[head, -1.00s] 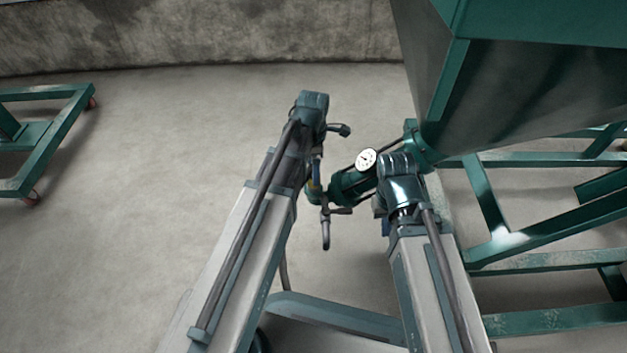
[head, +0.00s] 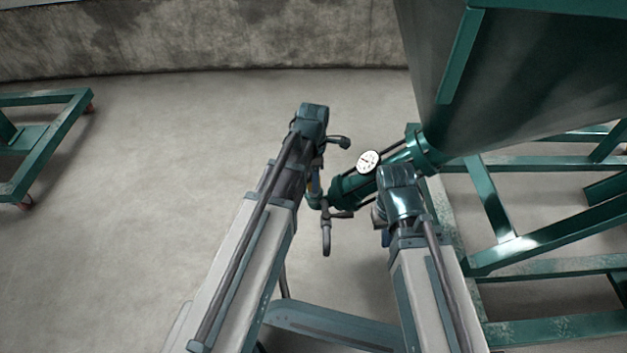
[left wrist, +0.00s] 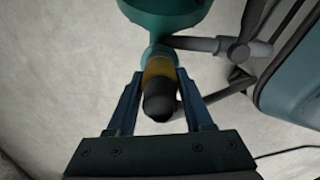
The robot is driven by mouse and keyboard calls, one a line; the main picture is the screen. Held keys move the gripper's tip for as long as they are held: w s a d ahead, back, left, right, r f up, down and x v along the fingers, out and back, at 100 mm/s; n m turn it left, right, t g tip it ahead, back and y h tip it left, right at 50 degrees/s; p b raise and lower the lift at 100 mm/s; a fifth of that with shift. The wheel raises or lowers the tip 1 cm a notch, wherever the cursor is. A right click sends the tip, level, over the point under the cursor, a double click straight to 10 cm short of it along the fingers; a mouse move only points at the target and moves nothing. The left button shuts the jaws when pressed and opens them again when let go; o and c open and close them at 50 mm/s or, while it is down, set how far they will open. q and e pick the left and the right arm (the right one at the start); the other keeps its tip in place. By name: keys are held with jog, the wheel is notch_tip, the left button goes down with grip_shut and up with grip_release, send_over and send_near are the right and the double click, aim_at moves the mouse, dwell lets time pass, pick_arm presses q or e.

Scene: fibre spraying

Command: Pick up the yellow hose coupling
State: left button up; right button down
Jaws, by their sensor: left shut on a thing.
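The yellow hose coupling (left wrist: 158,68) shows in the left wrist view, just below a green pump fitting, with a black rounded end toward me. My left gripper (left wrist: 159,85) has one blue finger on each side of it and is shut on it. In the head view only a small yellow patch of the coupling (head: 312,184) shows, beside my left gripper (head: 316,188). The coupling still sits at the end of the green pump (head: 345,188). My right gripper (head: 380,218) is beside the pump on the right, its fingers mostly hidden by its own wrist.
A round white gauge (head: 368,161) stands on the pump. A grey handle (head: 326,238) hangs by the pump's end. A large green hopper (head: 510,90) and its frame (head: 495,215) fill the right. A wheeled green frame (head: 45,150) is far left. Bare floor lies between.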

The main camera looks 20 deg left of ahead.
pick_arm(q)
jog(key=shift+r, duration=0.1)
grip_shut()
notch_tip(320, 180, up, 10)
jog(key=p, duration=1)
